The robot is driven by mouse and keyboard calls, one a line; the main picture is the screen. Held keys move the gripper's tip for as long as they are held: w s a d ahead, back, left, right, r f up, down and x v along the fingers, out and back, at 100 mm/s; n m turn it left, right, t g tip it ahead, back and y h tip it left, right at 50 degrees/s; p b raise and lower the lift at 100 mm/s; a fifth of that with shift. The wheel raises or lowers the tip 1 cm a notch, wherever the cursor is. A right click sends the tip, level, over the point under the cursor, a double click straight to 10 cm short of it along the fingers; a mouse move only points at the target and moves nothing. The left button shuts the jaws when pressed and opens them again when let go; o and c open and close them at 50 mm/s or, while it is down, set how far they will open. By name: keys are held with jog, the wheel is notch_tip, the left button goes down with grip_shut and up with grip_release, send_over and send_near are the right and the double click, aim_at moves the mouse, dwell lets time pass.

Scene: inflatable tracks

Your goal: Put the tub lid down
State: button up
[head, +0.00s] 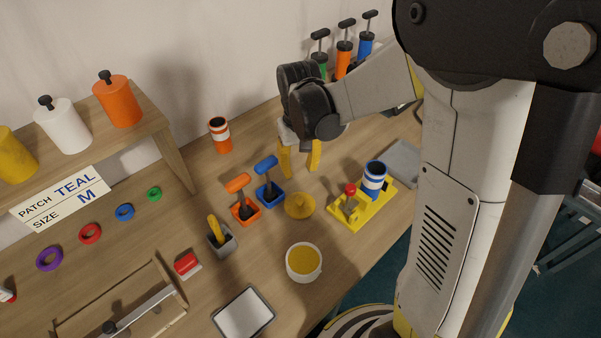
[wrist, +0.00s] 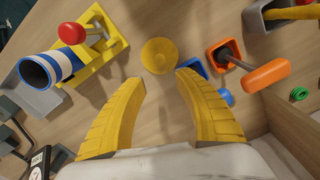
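The tub lid is a round yellow disc with a small knob (head: 300,206). It lies on the bench, knob up, apart from the tub. In the wrist view the lid (wrist: 160,56) lies beyond my fingertips, near the top middle. The tub (head: 304,262) is white and round, open, with yellow contents, in front of the lid in the head view. My gripper (head: 300,170) is above the bench, behind the lid in the head view. Its two yellow fingers (wrist: 157,78) are spread apart with nothing between them.
A yellow stand (head: 345,211) with a red knob and a blue-striped cylinder (head: 374,180) is right of the lid. Blue (head: 270,193) and orange (head: 246,212) holders with handled tools stand left. A pale tray (head: 244,312) lies at the front edge. Pumps (head: 344,58) stand at the back.

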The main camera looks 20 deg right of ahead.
jog(key=s+r+t, duration=0.7)
jog(key=s+r, duration=0.6)
jog(key=r, duration=0.1)
jog(key=shift+s, duration=0.4)
notch_tip(320, 180, down, 6)
jog(key=b, duration=0.5)
jog(key=shift+b, duration=0.35)
jog(key=shift+f, duration=0.1)
